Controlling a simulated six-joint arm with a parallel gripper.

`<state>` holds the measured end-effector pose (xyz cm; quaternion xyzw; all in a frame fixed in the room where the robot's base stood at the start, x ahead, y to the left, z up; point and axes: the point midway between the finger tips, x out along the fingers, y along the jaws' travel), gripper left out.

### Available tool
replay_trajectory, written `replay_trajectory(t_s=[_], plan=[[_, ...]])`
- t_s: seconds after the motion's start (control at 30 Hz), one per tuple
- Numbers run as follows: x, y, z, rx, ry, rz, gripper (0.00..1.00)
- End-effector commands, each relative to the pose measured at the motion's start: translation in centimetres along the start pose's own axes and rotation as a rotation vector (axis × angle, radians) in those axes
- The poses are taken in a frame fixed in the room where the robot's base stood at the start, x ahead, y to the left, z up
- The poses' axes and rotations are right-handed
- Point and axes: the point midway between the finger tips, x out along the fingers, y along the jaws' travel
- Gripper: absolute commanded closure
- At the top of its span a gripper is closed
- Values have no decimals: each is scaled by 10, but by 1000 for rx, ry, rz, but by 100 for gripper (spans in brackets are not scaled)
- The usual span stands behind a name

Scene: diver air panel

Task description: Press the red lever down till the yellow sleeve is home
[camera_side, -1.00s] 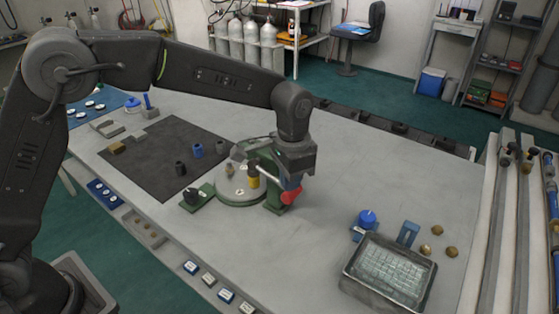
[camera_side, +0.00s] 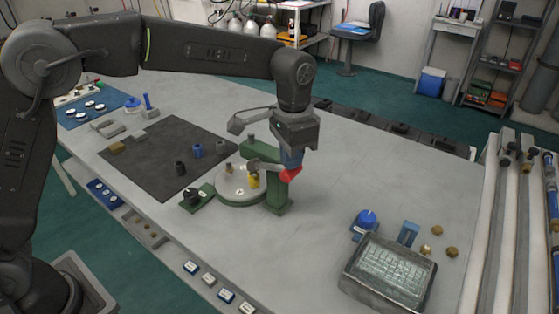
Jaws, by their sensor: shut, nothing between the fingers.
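The red lever end (camera_side: 290,175) sticks out to the right of the green press stand (camera_side: 280,195), tilted slightly down. My gripper (camera_side: 291,164) is shut and empty, pointing down right above the red end; I cannot tell whether it touches it. The yellow sleeve (camera_side: 254,181) stands upright on the round plate (camera_side: 232,192), left of the stand and under the inner end of the lever. The lever's inner part partly covers the top of the sleeve, so how deep it sits cannot be told.
A dark mat (camera_side: 150,165) with several small fittings lies to the left. A black knob (camera_side: 191,195) on a green base sits in front of the plate. A grey tray (camera_side: 389,270), a blue knob (camera_side: 367,218) and brass pieces stand to the right. The table between is clear.

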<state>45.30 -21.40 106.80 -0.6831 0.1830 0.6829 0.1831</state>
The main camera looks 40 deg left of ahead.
Motion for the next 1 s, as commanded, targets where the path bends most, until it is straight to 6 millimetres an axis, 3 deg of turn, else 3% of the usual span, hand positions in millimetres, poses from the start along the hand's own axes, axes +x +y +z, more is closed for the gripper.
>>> replay_trajectory(t_s=[1.0], plan=[[-54, 0, 0, 0, 1, 0, 100]])
